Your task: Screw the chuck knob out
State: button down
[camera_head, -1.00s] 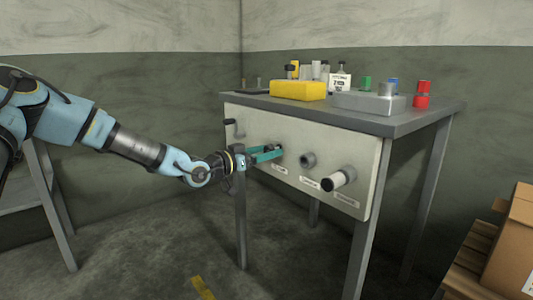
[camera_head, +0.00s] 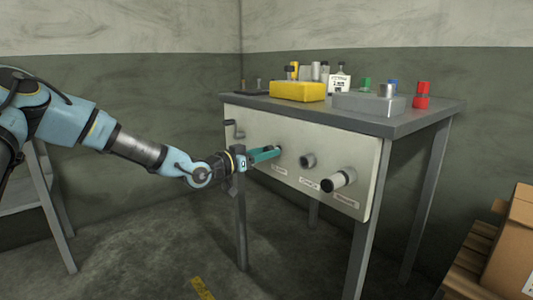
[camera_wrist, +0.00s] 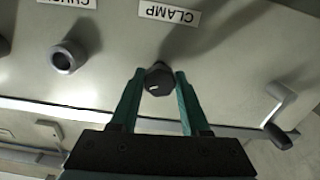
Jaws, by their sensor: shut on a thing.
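My gripper (camera_wrist: 160,76) has its two green fingers on either side of a dark knob (camera_wrist: 158,82) with a white mark, closed on it. The label by this knob reads CLAMP, upside down in the wrist view. In the head view my gripper (camera_head: 278,151) is at the left part of the pale panel (camera_head: 365,170), and its fingers hide most of that knob. The chuck fitting (camera_wrist: 67,57), a grey round collar with a hollow-looking face, stands beside it by a partly cropped CHUC label. It is the middle fitting in the head view (camera_head: 308,161), apart from my gripper.
A white cylinder with a dark end (camera_head: 340,180) sticks out at the panel's right. A crank handle (camera_wrist: 280,118) is on the clamp knob's other side. The bench top holds a yellow box (camera_head: 298,91), a grey box (camera_head: 368,104) and a red part (camera_head: 422,96).

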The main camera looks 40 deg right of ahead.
jog(key=shift+n+p, duration=0.3)
jog(key=shift+r+n+p, duration=0.15)
jog(key=shift+n+p, duration=0.7)
jog(key=shift+n, duration=0.05)
jog(key=shift+n+p, duration=1.7)
jog(key=shift+n, duration=3)
jog(key=shift+c, duration=1.9)
grip_release()
